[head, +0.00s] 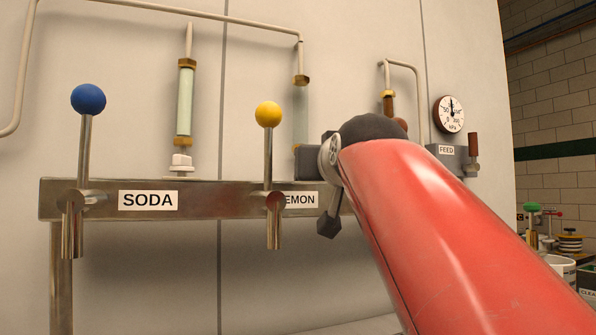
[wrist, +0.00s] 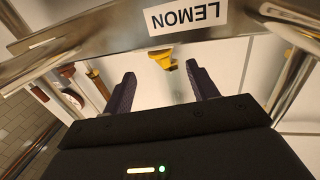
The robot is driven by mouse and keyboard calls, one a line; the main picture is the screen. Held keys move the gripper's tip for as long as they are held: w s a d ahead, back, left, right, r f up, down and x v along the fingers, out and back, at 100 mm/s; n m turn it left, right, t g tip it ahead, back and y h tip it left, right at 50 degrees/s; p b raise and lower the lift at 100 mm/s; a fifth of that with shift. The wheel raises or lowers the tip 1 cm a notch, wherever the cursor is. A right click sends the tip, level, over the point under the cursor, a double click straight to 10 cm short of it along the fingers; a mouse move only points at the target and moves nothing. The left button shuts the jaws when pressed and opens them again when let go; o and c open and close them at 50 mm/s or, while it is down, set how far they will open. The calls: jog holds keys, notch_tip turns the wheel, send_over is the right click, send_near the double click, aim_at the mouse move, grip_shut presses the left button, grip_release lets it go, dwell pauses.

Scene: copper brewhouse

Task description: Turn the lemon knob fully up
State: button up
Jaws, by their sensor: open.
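The LEMON label (head: 301,199) is on the metal rail, partly covered by my arm; it shows upside down in the wrist view (wrist: 187,14). In the head view, my red arm and dark wrist hide the spot above the LEMON label. A lever with a yellow ball (head: 268,115) stands just left of the label.
On the left are the SODA label (head: 148,200), a blue-ball lever (head: 88,99) and a white knob (head: 181,161) under a sight glass (head: 185,100). A gauge (head: 449,114) and the FEED box (head: 446,150) are right of my wrist. The yellow-ball lever stands close beside my gripper.

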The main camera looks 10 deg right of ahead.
jog(key=w, duration=0.2)
jog(key=w+n+y, duration=0.1)
jog(key=w, duration=0.2)
jog(key=w+y+b, duration=0.1)
jog(key=w, duration=0.1)
jog(key=shift+w+d+n, duration=0.25)
jog(key=shift+n, duration=0.05)
dwell(0.3)
jog(key=shift+c, duration=0.3)
jog(key=c, duration=0.9)
jog(key=shift+r, duration=0.1)
